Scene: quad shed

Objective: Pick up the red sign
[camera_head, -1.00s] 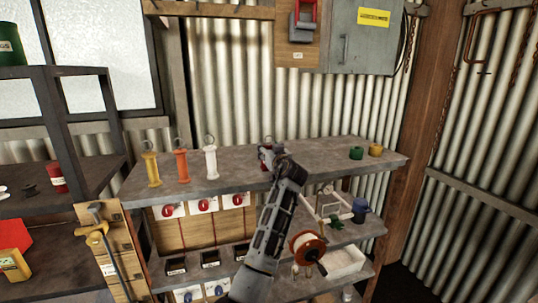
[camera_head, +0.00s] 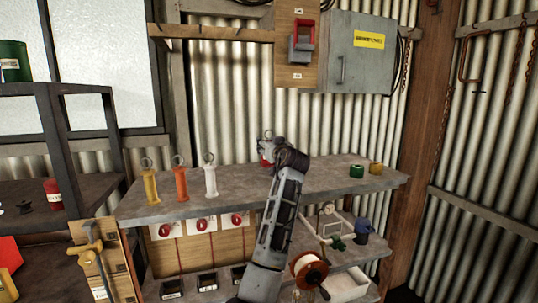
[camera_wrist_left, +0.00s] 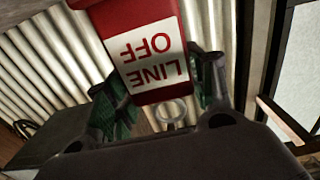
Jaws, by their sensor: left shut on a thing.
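The red sign (camera_wrist_left: 145,50) is a red body with a white label reading LINE OFF, upside down in the left wrist view. A pale ring shows below it there. In the head view a small part of the red sign (camera_head: 265,157) shows behind my left gripper (camera_head: 274,150), above the back of the grey shelf. My left gripper (camera_wrist_left: 160,95) is shut on the red sign, with a green-padded finger at each side. My arm hides much of the sign in the head view. My right gripper is not in view.
Yellow (camera_head: 150,185), orange (camera_head: 180,182) and white (camera_head: 210,180) ringed handles stand left on the shelf (camera_head: 245,190). Green (camera_head: 357,171) and yellow (camera_head: 376,168) pieces sit at its right end. A grey panel box (camera_head: 360,65) hangs on the wall behind.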

